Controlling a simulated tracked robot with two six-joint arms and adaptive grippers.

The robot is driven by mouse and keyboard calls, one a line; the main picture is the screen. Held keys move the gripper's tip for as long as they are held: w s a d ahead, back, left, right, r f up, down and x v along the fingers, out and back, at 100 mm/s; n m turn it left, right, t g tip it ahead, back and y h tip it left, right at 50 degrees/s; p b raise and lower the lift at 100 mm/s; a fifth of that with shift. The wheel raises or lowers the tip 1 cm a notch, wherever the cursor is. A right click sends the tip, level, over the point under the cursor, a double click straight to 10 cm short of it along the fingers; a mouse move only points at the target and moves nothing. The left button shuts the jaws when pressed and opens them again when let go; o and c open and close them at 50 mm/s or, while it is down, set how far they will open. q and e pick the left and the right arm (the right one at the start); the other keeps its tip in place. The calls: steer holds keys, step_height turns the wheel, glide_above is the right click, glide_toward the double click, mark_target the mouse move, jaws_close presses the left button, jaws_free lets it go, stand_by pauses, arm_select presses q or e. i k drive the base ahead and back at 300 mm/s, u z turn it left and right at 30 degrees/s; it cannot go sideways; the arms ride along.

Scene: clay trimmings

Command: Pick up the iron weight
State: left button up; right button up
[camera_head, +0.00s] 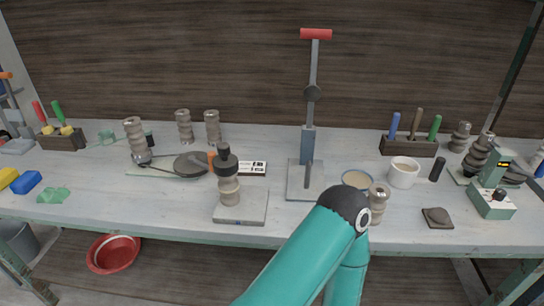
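No thing is plainly marked as the iron weight. A small dark brown, squarish piece with a raised rounded top (437,217) lies near the bench's front edge at the right and could be it. A dark round disc (190,164) lies on a pale board at the left; I cannot tell its material. A teal arm of mine rises from the bottom edge, bends at a black-capped joint and goes back down out of view. Neither gripper is in view. The arm hides part of the bench front, and nothing touches the brown piece.
A ribbed grey cylinder (378,203) stands just right of my arm joint, beside a white cup (404,172). A lever press (306,178) stands mid-bench. A black-topped ribbed piece (228,178) stands on a grey slab (242,214). A green device (493,198) stands far right.

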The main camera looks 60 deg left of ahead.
mark_target(226, 164)
steer(key=u, duration=0.05)
steer(key=k, duration=1.75)
steer(key=u, duration=0.9)
steer(key=i, duration=0.8)
